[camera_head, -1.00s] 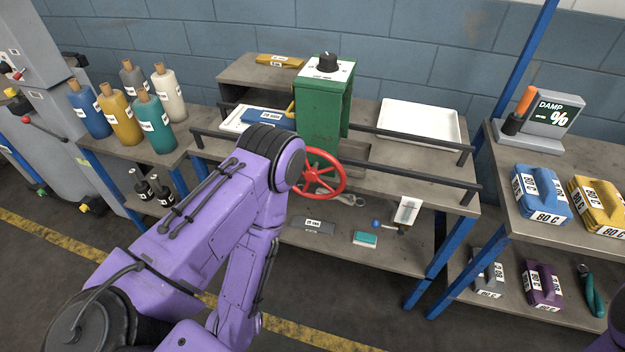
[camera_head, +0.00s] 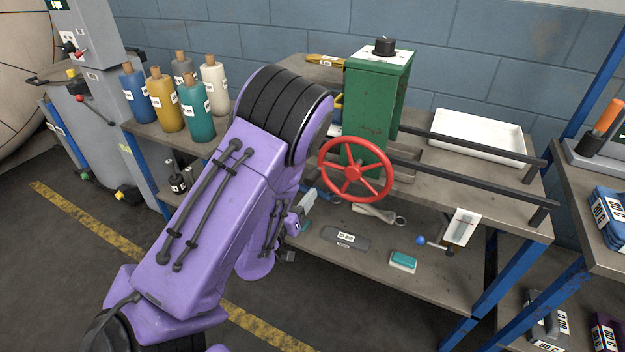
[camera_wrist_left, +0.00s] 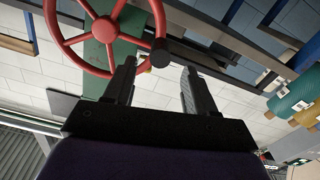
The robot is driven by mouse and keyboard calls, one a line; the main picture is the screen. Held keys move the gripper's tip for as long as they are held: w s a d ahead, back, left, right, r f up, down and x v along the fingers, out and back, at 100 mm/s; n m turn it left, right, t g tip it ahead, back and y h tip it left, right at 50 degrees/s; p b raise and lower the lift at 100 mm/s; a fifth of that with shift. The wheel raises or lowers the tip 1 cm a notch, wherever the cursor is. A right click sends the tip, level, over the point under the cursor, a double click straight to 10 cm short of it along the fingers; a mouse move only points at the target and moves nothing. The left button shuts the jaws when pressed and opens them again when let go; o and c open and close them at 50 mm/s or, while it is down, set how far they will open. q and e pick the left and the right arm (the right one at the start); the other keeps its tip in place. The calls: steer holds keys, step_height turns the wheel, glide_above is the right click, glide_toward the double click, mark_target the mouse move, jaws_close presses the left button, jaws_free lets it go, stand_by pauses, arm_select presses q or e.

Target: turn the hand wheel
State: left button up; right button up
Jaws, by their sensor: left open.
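The red hand wheel (camera_head: 354,169) stands upright on the front of a green box-shaped housing (camera_head: 378,100) on the bench. In the left wrist view the hand wheel (camera_wrist_left: 104,28) fills the upper left, with the green housing behind it. My left gripper (camera_wrist_left: 157,82) is open, with nothing between its fingers. The wheel's rim appears just beyond the left-hand finger in that view; I cannot tell whether they touch. In the head view my purple left arm covers part of the bench left of the wheel, and the gripper is mostly hidden low beside it. My right gripper is not in view.
Dark rails (camera_head: 465,182) run along the bench on the wheel's right. A white tray (camera_head: 478,137) lies behind them. Several bottles (camera_head: 197,112) stand at the left. The lower shelf holds a grey block (camera_head: 345,239) and a teal-topped block (camera_head: 403,261).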

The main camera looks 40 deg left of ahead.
mark_target(313, 178)
arm_select(q)
steer(key=p+x, duration=0.1)
steer(key=x, duration=0.6)
steer(key=shift+w, duration=0.25)
jaws_close()
